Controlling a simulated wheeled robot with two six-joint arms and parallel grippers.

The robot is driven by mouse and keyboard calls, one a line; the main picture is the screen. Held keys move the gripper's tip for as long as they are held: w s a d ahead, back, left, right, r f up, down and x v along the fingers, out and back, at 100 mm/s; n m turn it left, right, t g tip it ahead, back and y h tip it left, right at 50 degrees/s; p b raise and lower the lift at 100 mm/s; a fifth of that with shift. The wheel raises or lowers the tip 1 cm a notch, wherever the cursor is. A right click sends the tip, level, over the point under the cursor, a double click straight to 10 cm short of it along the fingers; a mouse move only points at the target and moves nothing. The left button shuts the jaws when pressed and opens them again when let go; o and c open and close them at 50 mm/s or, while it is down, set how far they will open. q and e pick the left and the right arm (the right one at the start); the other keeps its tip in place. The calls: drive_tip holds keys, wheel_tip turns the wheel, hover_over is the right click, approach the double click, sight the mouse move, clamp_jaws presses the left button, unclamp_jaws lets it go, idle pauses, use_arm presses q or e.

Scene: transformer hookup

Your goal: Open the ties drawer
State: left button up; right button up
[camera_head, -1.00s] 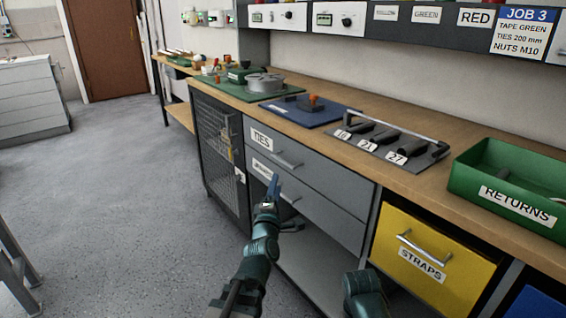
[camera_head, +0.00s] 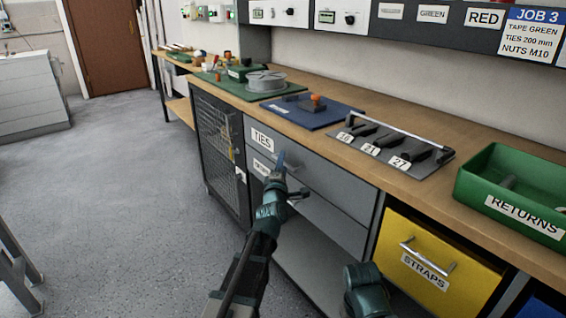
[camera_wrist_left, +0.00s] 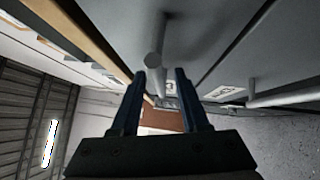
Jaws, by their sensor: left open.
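The ties drawer (camera_head: 330,178) is the upper grey drawer under the bench, with a white TIES label at its left; its front looks flush, so it appears shut. My left gripper (camera_head: 279,164) is in front of it, just right of the label, and hides part of its handle. In the left wrist view the gripper (camera_wrist_left: 160,78) is open, its two blue fingers apart. The drawer's grey bar handle (camera_wrist_left: 157,42) shows just beyond the fingertips, roughly in line with the gap. I cannot tell whether they touch. My right gripper is out of view.
A second grey drawer (camera_head: 333,218) sits directly below, its handle (camera_wrist_left: 285,96) near in the wrist view. A yellow STRAPS drawer (camera_head: 433,262) is to the right, a mesh-door cabinet (camera_head: 219,155) to the left. The wooden bench top (camera_head: 400,184) overhangs above.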

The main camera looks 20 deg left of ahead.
use_arm(q)
clamp_jaws()
idle(1.4)
